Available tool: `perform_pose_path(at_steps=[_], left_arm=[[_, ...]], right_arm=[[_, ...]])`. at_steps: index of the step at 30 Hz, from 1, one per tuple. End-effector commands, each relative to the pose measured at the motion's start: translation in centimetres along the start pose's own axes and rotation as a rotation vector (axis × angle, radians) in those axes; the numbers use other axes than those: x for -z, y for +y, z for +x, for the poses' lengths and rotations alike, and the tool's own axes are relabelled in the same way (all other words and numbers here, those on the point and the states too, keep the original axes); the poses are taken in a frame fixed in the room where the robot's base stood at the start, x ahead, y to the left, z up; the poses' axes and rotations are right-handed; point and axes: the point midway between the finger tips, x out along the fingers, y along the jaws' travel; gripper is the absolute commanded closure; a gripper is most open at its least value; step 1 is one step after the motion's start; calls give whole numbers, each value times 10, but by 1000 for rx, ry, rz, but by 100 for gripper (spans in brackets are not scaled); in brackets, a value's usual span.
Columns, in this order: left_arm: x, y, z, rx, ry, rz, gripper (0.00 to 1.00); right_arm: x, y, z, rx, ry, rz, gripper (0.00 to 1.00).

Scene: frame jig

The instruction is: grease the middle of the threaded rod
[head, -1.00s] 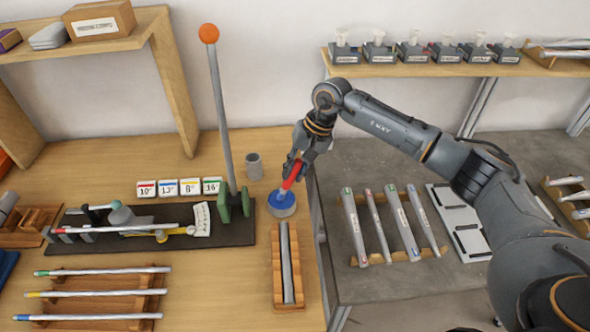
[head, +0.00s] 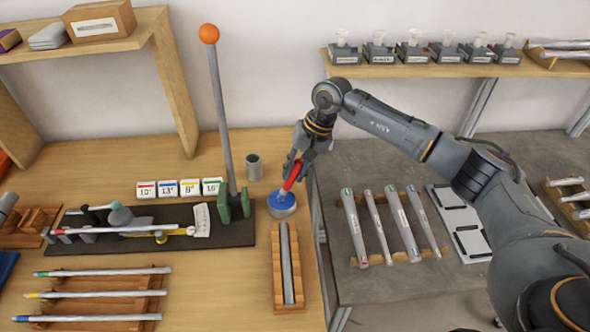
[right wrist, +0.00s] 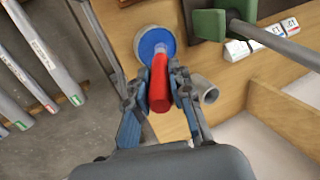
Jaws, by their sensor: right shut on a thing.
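My right gripper (head: 294,171) is shut on a red-handled tool (head: 291,181), probably a brush. In the right wrist view the red handle (right wrist: 160,88) sits between the fingers. Its lower end is at a round grey tin with a blue inside (head: 281,207), which also shows in the right wrist view (right wrist: 152,38); whether the tip touches the blue cannot be told. A dark grey rod (head: 287,265) lies in a slotted wooden cradle (head: 277,296) in front of the tin. Its thread is too small to make out. My left gripper is not in view.
A tall grey rod with an orange ball (head: 208,34) stands in a green clamp (head: 236,205) beside the tin. A small grey cup (head: 254,167) is behind. Several rods lie on racks at left and on the grey bench (head: 375,285) at right.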

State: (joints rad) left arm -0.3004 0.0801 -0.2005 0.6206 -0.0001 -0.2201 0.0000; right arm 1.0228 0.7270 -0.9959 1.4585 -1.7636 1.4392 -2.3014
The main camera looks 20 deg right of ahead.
Motion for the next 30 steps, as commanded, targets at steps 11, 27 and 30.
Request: perform_pose_path(at_steps=[11,27,30], left_arm=[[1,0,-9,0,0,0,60],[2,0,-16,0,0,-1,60],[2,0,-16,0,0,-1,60]], right_arm=[[2,-12,-33,5,7,-1,100],[2,-23,-63,5,6,0,100],[2,-23,-63,5,6,0,100]])
